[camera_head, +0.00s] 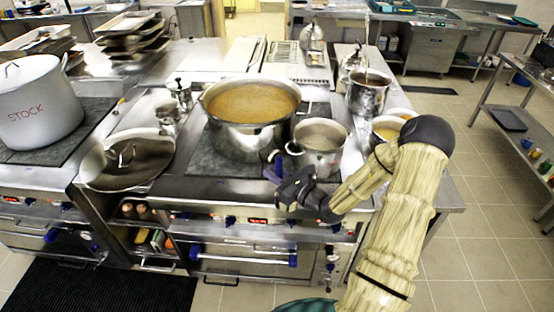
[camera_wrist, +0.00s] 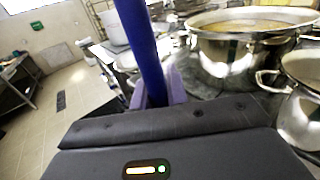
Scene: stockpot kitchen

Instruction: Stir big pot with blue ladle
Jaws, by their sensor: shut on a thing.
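The big pot (camera_head: 250,133) stands on the dark cooktop, filled with brownish-orange soup (camera_head: 252,101). In the wrist view the big pot (camera_wrist: 225,60) is at the upper right, beyond my gripper. My gripper (camera_head: 275,168) is in front of the pot, at the front edge of the stove. In the wrist view its purple fingers (camera_wrist: 153,92) are shut on the blue ladle (camera_wrist: 140,45), whose blue shaft runs up out of the frame. The ladle's bowl is not visible, and in the head view the ladle cannot be made out clearly.
A smaller steel pot (camera_head: 319,150) stands right of the big pot, close to my forearm. A wide pan or lid (camera_head: 128,160) lies at the left. A white stockpot (camera_head: 38,105) is at the far left. A tall pot (camera_head: 367,95) stands behind at right.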

